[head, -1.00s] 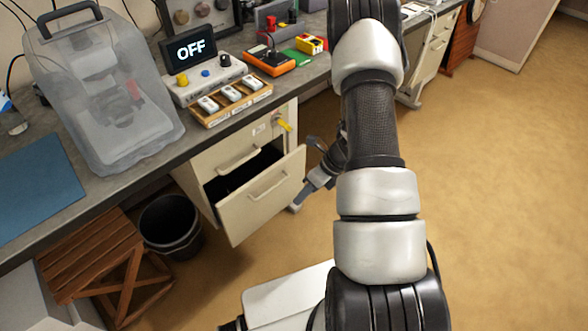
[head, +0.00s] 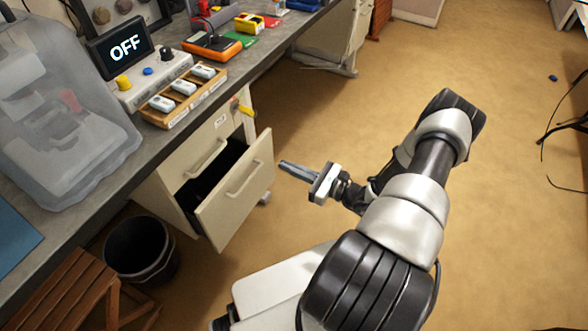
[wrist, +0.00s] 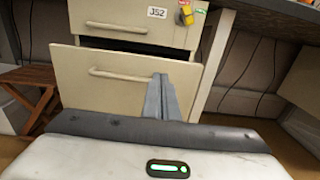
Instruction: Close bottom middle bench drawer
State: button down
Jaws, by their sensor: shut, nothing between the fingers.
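The bottom bench drawer (head: 238,195) is pulled open, its cream front with a bar handle (head: 243,180) standing out from the cabinet under the bench. A dark gap shows behind the front. In the wrist view the drawer front (wrist: 120,82) is ahead of my gripper, with its handle (wrist: 118,73) left of the fingers. The drawer above (head: 205,155) looks shut. My gripper (head: 284,165) is shut and empty, right of the drawer front and pointing at it, with a gap between them in the head view. In the wrist view its fingertips (wrist: 160,78) overlap the drawer front.
A black bin (head: 140,250) and a wooden stool (head: 65,300) stand left of the drawer. The bench top (head: 150,155) above holds an OFF display (head: 122,47) and a switch tray (head: 190,97).

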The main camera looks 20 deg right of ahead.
aim_at(254, 152)
jog(key=x, duration=0.9)
jog(key=shift+w+a+b, duration=0.15)
jog(key=shift+b, duration=0.2)
jog(key=b+x, duration=0.2)
jog(key=x, duration=0.7)
jog(key=shift+w+a, duration=0.15)
jog(key=shift+w, duration=0.15)
jog(key=shift+r, duration=0.1)
